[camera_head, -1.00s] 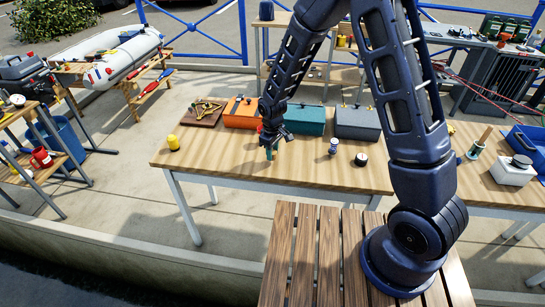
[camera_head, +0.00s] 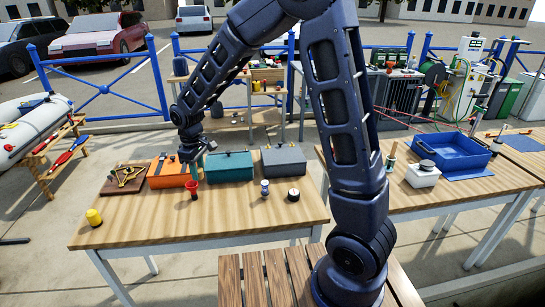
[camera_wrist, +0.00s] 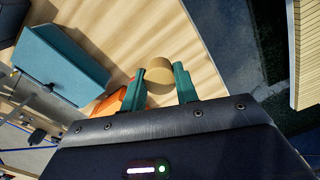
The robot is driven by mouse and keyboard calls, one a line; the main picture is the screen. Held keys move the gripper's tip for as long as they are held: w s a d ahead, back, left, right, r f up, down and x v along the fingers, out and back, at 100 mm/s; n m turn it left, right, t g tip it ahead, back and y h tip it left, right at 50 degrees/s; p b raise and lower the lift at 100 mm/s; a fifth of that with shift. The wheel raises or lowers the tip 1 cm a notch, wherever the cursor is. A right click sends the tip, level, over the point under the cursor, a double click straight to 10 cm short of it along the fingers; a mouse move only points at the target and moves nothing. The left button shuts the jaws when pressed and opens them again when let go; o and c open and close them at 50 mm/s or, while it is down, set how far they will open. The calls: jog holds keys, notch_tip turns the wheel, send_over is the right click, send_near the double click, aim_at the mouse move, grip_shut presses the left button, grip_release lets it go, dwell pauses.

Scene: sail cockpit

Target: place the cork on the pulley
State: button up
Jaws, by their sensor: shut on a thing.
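The cork (camera_wrist: 158,74), a short tan cylinder, sits between the two teal fingers of my gripper (camera_wrist: 160,82) in the wrist view. My gripper (camera_head: 196,172) is shut on it, above the wooden table in front of the orange and teal boxes. The cork cannot be made out in the head view. I cannot pick out the pulley for certain. A small dark round piece with a pale side (camera_head: 293,195), at the table's right side, may be it.
The table (camera_head: 230,225) also holds a red cup-like piece (camera_head: 193,190), a blue-and-white can (camera_head: 265,188), a yellow container (camera_head: 94,217), an orange box (camera_head: 168,173), a teal box (camera_head: 235,166) and a grey box (camera_head: 284,161). The table's front middle is clear.

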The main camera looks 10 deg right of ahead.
jog(key=shift+w, duration=0.1)
jog(key=w+d+r+m, duration=0.2)
jog(key=w+d+m, duration=0.1)
jog(key=w+d, duration=1.1)
jog(key=w+d+r+m, duration=0.2)
jog(key=w+d+m, duration=0.2)
jog(key=w+d, duration=0.95)
jog(key=d+r+m, duration=0.2)
jog(key=d, duration=1.7)
jog(key=s+d+r+m, duration=0.1)
jog(key=s+d+m, duration=0.15)
jog(key=d, duration=1.35)
notch_tip(320, 180, up, 4)
jog(key=m, duration=0.6)
send_over(427, 163)
notch_tip(427, 163, down, 20)
jog(key=shift+w+d+r, duration=0.1)
jog(key=shift+r, duration=0.15)
jog(key=shift+f, duration=0.1)
